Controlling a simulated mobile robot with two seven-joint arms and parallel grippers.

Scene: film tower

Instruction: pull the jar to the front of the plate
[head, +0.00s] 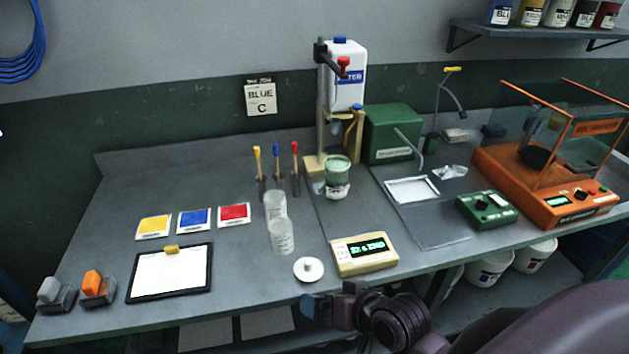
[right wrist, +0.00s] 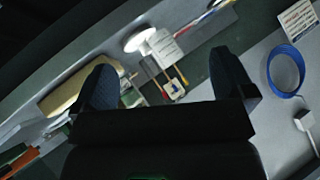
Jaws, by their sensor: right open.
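The jar (head: 337,172) stands upright at the foot of the metal stand, in the middle of the bench. It looks green above, with a white lower part. A dark flat plate (head: 335,222) seems to lie under and in front of it; its edges are hard to tell. My right gripper (head: 322,306) is low at the bench's front edge, well in front of the jar and apart from it. In the right wrist view its two dark blue fingers (right wrist: 168,82) are wide apart with nothing between them. I cannot make out the jar there. My left gripper is not in view.
A yellow display box (head: 364,254) and a white round lid (head: 308,269) lie between my right gripper and the jar. Two clear cups (head: 279,235) stand left of the plate. A water bottle (head: 345,75) and green box (head: 392,134) are behind. The orange balance (head: 545,165) is right.

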